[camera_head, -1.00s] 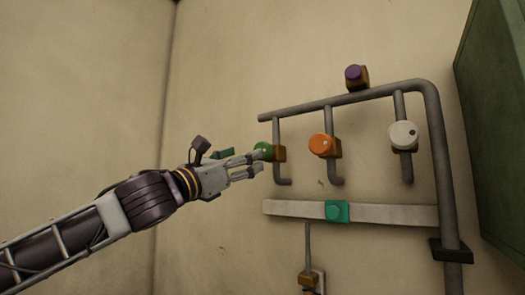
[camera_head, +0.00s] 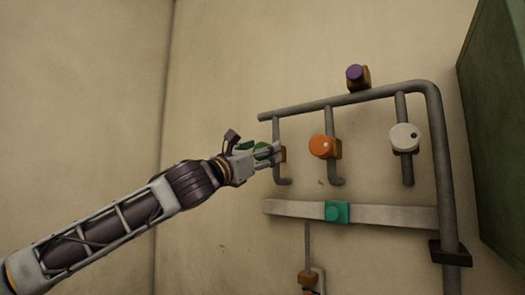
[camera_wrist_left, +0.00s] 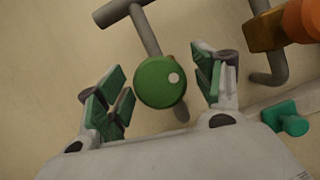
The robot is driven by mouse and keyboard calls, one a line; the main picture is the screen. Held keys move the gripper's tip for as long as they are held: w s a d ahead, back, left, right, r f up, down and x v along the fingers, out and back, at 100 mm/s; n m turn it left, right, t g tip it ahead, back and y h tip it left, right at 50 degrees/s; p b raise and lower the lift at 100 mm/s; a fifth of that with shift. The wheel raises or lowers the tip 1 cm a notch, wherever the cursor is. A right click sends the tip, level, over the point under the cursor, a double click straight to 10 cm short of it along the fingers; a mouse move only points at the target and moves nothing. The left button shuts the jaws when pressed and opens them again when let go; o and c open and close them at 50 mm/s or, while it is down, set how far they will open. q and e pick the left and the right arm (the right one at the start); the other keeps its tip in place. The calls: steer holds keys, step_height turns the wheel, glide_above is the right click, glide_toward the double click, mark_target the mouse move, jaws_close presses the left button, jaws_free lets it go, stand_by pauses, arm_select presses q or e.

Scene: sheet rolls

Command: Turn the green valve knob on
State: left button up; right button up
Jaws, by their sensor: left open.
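The green valve knob (camera_wrist_left: 160,85) is round, with a white dot at the right of its face in the left wrist view. In the head view the knob (camera_head: 261,149) is partly hidden by my gripper. It sits on the leftmost branch of the wall pipes. My left gripper (camera_head: 273,154) is open at the knob. In the left wrist view its green-padded fingers (camera_wrist_left: 162,74) stand on either side of the knob, with visible gaps. Contact does not show. My right gripper is not in view.
An orange knob (camera_head: 321,146) is just right of the green one, and a white knob (camera_head: 405,137) farther right. A purple knob (camera_head: 355,75) is above; a teal knob (camera_head: 337,211) is on the pale bar (camera_head: 390,214) below. A green panel (camera_head: 500,130) stands at right.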

arm_select(q)
steer(key=shift+w+d+r, duration=0.1)
steer(key=shift+w+d, duration=0.05)
steer(key=shift+w, duration=0.05)
steer(key=c, duration=0.9)
steer(key=shift+c, duration=0.6)
